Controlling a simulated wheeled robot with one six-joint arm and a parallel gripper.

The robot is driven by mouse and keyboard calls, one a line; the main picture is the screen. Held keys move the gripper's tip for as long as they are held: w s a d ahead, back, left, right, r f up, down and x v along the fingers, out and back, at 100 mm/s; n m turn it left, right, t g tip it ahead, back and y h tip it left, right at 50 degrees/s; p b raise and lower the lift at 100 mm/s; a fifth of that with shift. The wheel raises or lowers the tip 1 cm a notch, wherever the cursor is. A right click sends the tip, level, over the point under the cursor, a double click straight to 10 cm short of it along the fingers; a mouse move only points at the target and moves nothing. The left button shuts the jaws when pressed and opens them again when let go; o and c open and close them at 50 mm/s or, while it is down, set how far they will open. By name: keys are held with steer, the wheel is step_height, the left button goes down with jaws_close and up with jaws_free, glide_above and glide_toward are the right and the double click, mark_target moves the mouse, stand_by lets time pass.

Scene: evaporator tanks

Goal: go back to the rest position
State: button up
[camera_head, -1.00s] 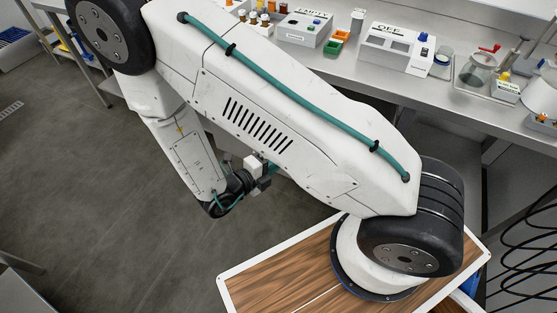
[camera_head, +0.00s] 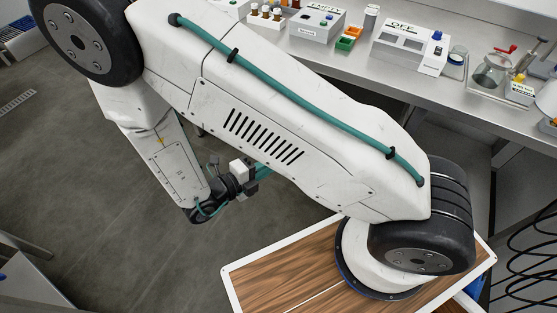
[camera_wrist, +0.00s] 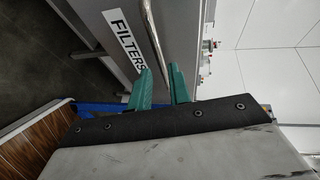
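My gripper (camera_head: 262,172) hangs below my folded arm in the head view, over the floor and to the left of the wooden deck. Its teal fingertips are partly hidden behind the large white arm link there. In the wrist view my gripper (camera_wrist: 159,70) shows two teal fingers standing apart with a clear gap. Nothing is held between them. Beyond the fingers is a grey front with a FILTERS label (camera_wrist: 125,40) and a bar handle (camera_wrist: 154,38). I cannot tell how far the fingers are from it.
A steel bench (camera_head: 345,72) runs along the back right. It bears a white box marked OFF (camera_head: 404,48), a box marked EMPTY (camera_head: 318,24) and a glass vessel (camera_head: 489,75). Black cables (camera_head: 525,250) hang at the right. The floor (camera_head: 100,200) at the left is open.

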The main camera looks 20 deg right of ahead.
steer(key=shift+s+a+r, duration=0.1)
steer(key=shift+s+a, duration=0.05)
steer(key=shift+a, duration=0.55)
